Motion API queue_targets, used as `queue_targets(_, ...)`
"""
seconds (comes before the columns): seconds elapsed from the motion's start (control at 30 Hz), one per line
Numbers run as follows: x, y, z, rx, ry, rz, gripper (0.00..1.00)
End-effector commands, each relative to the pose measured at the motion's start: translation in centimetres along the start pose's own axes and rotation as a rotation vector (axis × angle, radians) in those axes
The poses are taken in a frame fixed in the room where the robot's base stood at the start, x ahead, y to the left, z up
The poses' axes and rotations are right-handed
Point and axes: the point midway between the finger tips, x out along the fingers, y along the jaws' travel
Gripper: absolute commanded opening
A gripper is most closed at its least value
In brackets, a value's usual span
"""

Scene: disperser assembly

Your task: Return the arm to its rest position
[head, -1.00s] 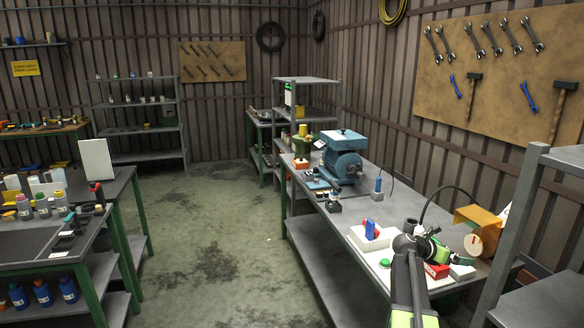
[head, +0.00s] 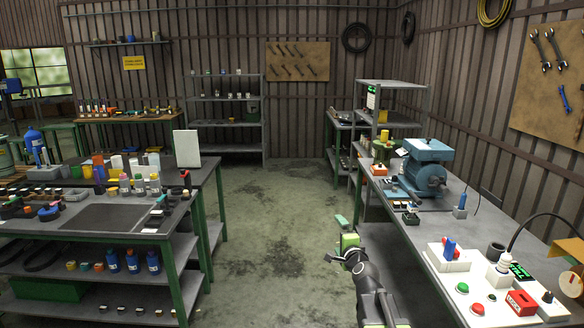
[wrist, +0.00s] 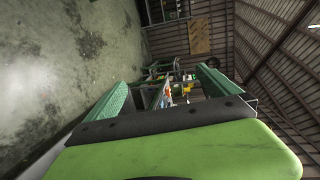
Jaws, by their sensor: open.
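My arm (head: 368,285) rises from the bottom of the head view, left of the right-hand workbench (head: 425,225). My gripper (head: 342,240) is green and stands over the aisle floor, apart from the bench. In the wrist view my gripper (wrist: 160,88) shows two green fingers spread wide apart with nothing held between them. That view is turned on its side, with floor on the left and the wall and roof on the right.
The workbench carries a blue machine (head: 427,170), a white block with a blue part (head: 449,250), a red button (head: 478,308) and a red box (head: 520,303). A left bench (head: 110,220) holds bottles. The aisle floor (head: 270,220) between them is clear.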

Motion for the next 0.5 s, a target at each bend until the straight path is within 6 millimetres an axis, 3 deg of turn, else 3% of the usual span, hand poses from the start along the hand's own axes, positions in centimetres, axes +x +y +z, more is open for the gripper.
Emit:
queue_targets(0.03,-1.2,2.4,3.4,-0.141,-0.095,0.092,1.00)
queue_targets(0.1,-3.3,6.9,7.0,-0.371,-0.239,0.252,1.00)
queue_targets(0.17,-6.1,11.1,8.5,-0.563,-0.360,0.403,1.00)
queue_targets(0.2,-8.3,13.9,8.7,-0.681,-0.438,0.509,1.00)
queue_targets(0.3,-14.2,19.4,7.1,-0.916,-0.614,0.765,1.00)
queue_targets(0.4,-19.6,22.5,5.1,-1.063,-0.774,0.976,1.00)
queue_targets(0.5,-23.3,23.7,3.9,-1.133,-0.914,1.113,1.00)
